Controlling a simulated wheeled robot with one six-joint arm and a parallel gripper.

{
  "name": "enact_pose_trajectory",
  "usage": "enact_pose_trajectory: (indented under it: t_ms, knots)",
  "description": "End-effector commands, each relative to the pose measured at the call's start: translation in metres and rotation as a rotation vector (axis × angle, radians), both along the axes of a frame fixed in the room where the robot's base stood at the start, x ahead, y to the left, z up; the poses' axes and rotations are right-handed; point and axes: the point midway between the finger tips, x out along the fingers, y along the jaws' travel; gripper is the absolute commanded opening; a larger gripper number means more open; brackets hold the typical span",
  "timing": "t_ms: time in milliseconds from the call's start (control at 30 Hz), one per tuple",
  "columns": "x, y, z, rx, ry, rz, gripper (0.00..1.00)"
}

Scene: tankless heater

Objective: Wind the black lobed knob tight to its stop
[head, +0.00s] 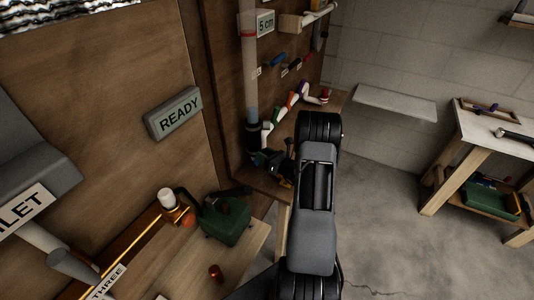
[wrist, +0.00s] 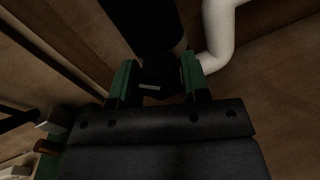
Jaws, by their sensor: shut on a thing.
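My gripper (wrist: 157,78) shows in the wrist view with its two green fingers on either side of a dark piece. I take this piece as the black lobed knob (wrist: 158,82); its lobes are too dark to make out. The gripper is shut on it. A wide black cylinder (wrist: 143,22) lies just beyond the fingers. In the head view, my gripper (head: 273,160) is at the foot of the vertical pipe (head: 249,70), below its black collar (head: 255,132). The knob cannot be told apart there.
A white bent pipe (wrist: 214,42) passes close to the right finger. A READY sign (head: 176,112) is on the wooden panel. A green box (head: 225,221) stands on the bench at the lower left.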

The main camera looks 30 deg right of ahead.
Motion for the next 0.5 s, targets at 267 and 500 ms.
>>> enact_pose_trajectory:
  t_ms: [267, 500]
  knots:
    - [0.0011, 0.0003, 0.0003, 0.082, 0.023, 0.001, 0.09]
    - [0.0012, 0.0004, 0.0021, 0.123, 0.035, 0.002, 0.09]
